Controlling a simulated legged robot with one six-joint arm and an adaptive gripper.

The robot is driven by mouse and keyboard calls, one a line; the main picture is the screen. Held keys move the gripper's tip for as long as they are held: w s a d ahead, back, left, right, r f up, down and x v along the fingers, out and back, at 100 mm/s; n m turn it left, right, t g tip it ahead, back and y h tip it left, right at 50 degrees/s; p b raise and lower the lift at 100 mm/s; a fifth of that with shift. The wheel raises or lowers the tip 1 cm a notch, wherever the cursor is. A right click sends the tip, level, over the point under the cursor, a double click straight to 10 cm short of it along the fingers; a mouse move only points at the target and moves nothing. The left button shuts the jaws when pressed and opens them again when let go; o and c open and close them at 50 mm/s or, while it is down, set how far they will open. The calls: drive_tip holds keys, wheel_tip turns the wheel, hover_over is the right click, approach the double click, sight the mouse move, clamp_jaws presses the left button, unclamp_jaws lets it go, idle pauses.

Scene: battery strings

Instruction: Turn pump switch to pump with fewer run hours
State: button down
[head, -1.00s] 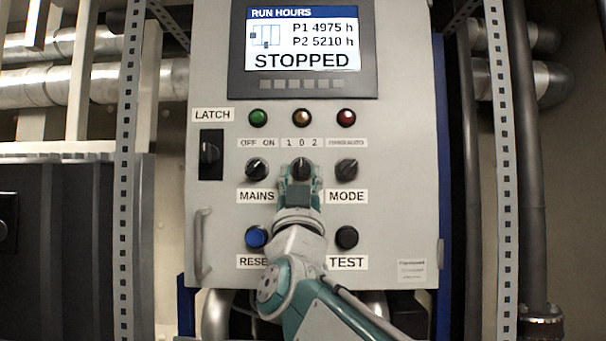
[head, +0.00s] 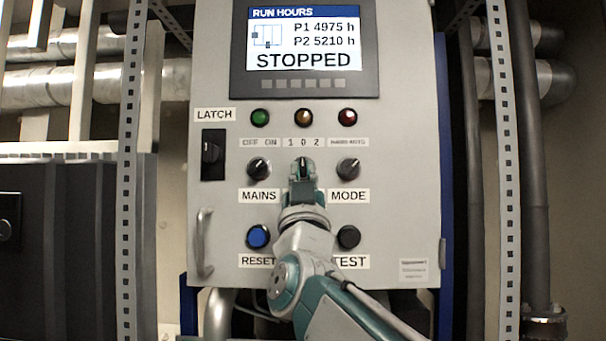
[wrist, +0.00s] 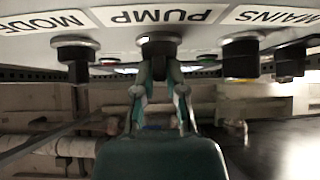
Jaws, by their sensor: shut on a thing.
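The pump switch (head: 303,168) is a black knob below the "1 0 2" label, between the MAINS knob (head: 258,169) and the MODE knob (head: 348,169). Its white pointer looks roughly upright, toward 0. My gripper (head: 302,180) is at this switch from below and shut on it. In the wrist view, which is upside down, my fingers (wrist: 160,78) close around the switch under the PUMP label (wrist: 160,16). The display (head: 306,45) reads RUN HOURS, P1 4975 h, P2 5210 h, STOPPED.
Green, amber and red lamps (head: 303,118) sit above the knobs. A LATCH switch (head: 213,154) is at the left. The blue RESET button (head: 258,236) and black TEST button (head: 348,237) flank my arm below. A door handle (head: 204,244) sticks out at lower left.

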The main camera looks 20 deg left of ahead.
drive_tip(key=n+g+y, duration=0.2)
drive_tip(key=n+y, duration=0.1)
drive_tip(key=n, duration=0.1)
drive_tip(key=n+g+y, duration=0.2)
drive_tip(key=n+y, duration=0.2)
drive_tip(key=n, duration=0.1)
drive_tip(key=shift+d, duration=0.15)
drive_tip(key=shift+w+r+n+g+y, duration=0.1)
drive_tip(key=shift+n+g+y, duration=0.6)
drive_tip(key=shift+n+g, duration=0.8)
drive_tip(key=shift+n+g+y, duration=0.7)
drive_tip(key=shift+n+g, duration=0.4)
drive_tip(key=shift+n, duration=0.7)
drive_tip(key=shift+n+g, duration=0.6)
drive_tip(key=c, duration=0.7)
unclamp_jaws()
